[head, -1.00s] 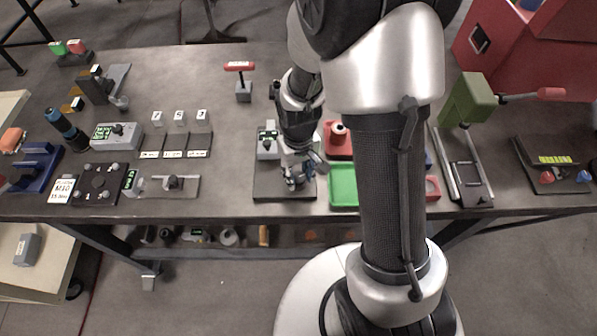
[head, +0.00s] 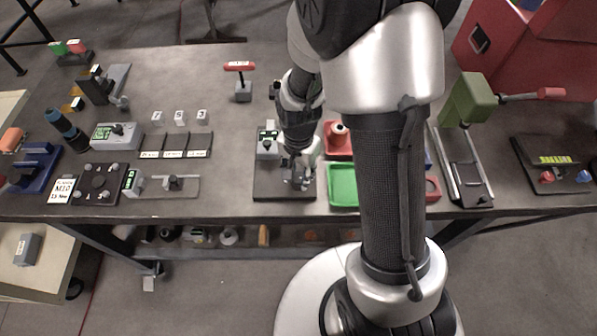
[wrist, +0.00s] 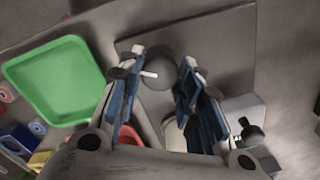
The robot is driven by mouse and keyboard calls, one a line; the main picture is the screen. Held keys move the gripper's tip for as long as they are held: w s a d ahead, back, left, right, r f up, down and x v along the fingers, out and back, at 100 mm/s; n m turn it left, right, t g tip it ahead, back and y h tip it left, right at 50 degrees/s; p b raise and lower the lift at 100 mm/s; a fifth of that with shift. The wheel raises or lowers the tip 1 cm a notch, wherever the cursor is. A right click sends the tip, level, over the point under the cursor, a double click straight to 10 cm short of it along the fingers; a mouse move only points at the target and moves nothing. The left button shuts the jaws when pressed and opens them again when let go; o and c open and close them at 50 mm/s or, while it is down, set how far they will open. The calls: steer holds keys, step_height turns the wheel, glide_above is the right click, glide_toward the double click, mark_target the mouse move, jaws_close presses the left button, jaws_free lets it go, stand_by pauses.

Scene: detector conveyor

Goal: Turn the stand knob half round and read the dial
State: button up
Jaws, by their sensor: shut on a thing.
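The stand's dark base plate (head: 265,190) lies near the table's front edge in the head view and also shows in the wrist view (wrist: 225,35). A round grey knob (wrist: 158,70) with a white pointer mark sits on it. My gripper (head: 297,182) points down over the plate; in the wrist view its blue-padded fingers (wrist: 155,92) stand on either side of the knob, shut on it. In the head view my gripper hides the knob. A grey box with a small green display (head: 267,142) is at the plate's back left. I cannot make out a dial reading.
A green tray (head: 343,199) and a red tray (head: 336,152) stand close on the right. A red-handled tool (head: 240,68) stands behind. A green lever press (head: 467,100) is farther right. The table left of the plate has a clear strip.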

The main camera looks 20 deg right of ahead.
mark_target(298, 177)
steer(key=m, duration=0.5)
steer(key=shift+m, duration=0.3)
steer(key=m, duration=0.5)
steer(key=shift+m, duration=0.3)
steer(key=o, duration=1.1)
steer(key=shift+c, duration=0.2)
step_height(298, 177, up, 12)
